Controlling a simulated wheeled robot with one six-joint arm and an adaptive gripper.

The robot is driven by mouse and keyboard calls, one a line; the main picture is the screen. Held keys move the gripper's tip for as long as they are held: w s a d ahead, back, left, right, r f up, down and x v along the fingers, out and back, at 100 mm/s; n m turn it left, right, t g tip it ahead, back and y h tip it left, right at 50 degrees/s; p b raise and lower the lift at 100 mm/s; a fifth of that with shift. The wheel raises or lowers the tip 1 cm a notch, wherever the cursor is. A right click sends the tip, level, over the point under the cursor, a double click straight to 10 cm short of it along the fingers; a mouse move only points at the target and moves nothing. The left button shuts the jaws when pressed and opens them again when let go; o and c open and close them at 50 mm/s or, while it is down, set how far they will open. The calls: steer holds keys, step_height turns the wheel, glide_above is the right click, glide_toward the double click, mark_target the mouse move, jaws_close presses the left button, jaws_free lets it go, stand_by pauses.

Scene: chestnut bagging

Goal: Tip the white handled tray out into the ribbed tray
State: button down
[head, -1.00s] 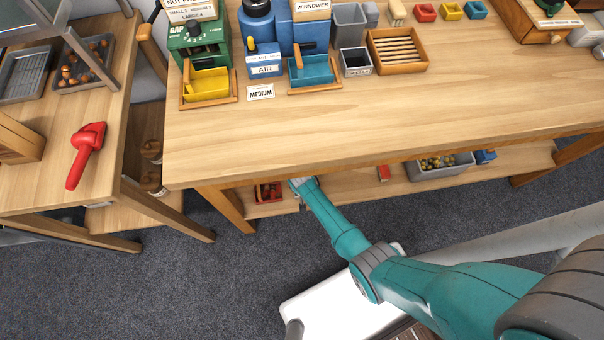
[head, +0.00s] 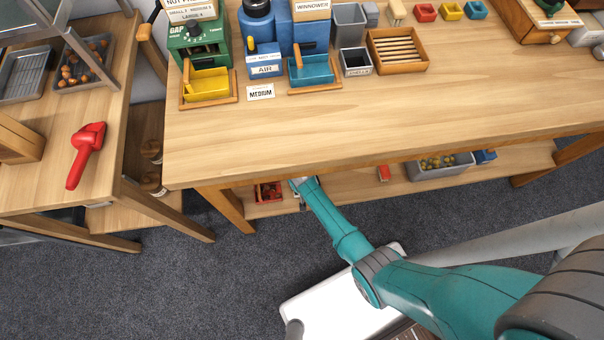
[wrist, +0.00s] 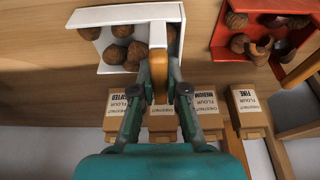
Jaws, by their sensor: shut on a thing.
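The white handled tray (wrist: 112,15) holds several brown chestnuts and shows at the top of the wrist view, over a wooden shelf board. My gripper (wrist: 160,80) is shut on its upright wooden handle (wrist: 158,55). In the head view my gripper (head: 303,186) reaches under the front edge of the workbench, and the white tray is hidden there. A grey tray with ridges (head: 25,72), which looks like the ribbed tray, lies on the left table, far from my gripper. It looks empty.
A red tray (wrist: 222,35) with chestnuts and shell pieces stands right of the white one. Several flour packets (wrist: 205,102) stand near my fingers. The workbench top (head: 380,125) overhangs the shelf. A chestnut-filled tray (head: 110,48) and a red tool (head: 86,153) are on the left table.

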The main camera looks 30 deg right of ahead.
steer(key=shift+r, duration=1.75)
